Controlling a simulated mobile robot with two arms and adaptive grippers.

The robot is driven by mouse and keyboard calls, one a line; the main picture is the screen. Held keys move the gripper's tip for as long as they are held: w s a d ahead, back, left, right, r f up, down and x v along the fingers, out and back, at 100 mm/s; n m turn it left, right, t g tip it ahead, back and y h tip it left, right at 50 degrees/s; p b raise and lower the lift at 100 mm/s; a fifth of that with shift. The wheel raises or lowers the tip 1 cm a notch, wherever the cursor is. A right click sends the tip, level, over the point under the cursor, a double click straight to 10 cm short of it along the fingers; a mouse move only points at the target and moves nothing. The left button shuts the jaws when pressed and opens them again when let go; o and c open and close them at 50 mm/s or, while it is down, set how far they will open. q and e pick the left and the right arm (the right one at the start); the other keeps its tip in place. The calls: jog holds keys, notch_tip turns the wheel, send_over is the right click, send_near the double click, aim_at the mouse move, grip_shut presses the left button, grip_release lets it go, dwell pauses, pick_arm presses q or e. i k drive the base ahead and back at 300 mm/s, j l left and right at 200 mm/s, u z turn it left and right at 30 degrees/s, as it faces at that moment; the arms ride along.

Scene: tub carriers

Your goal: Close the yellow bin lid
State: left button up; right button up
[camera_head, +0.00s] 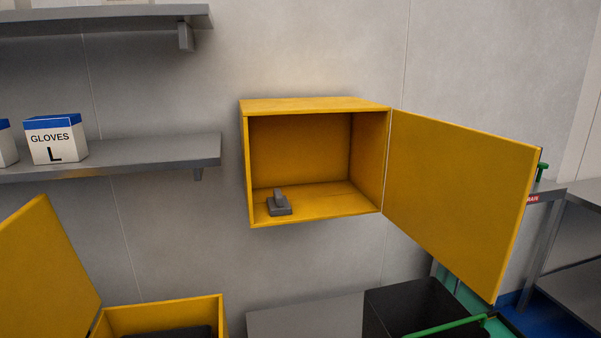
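A yellow bin (205,309) shows at the bottom left, cut off by the lower edge of the view. Its rim is open at the top and something dark lies inside. A yellow panel (45,268), which looks like its lid, stands raised and tilted at the bin's left side, cut off by the left edge. Neither of my grippers is in view.
A yellow wall cabinet (310,105) holds a small grey object (279,205); its door (455,190) is swung open to the right. Grey shelves (150,153) hold a glove box (56,139). A black tub (400,305) and green bar (450,325) are at the lower right.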

aim_at(46, 291)
jog(key=k+j, duration=0.1)
jog(key=j, duration=0.35)
jog(key=k+j, duration=0.1)
jog(key=j, duration=0.35)
jog(key=k+j, duration=0.1)
jog(key=j, duration=0.35)
jog(key=k+j, duration=0.1)
jog(key=j, duration=0.3)
jog(key=k+j, duration=0.1)
jog(key=j, duration=0.35)
jog(key=k+j, duration=0.1)
jog(key=j, duration=0.35)
jog(key=k+j, duration=0.1)
jog(key=j, duration=0.35)
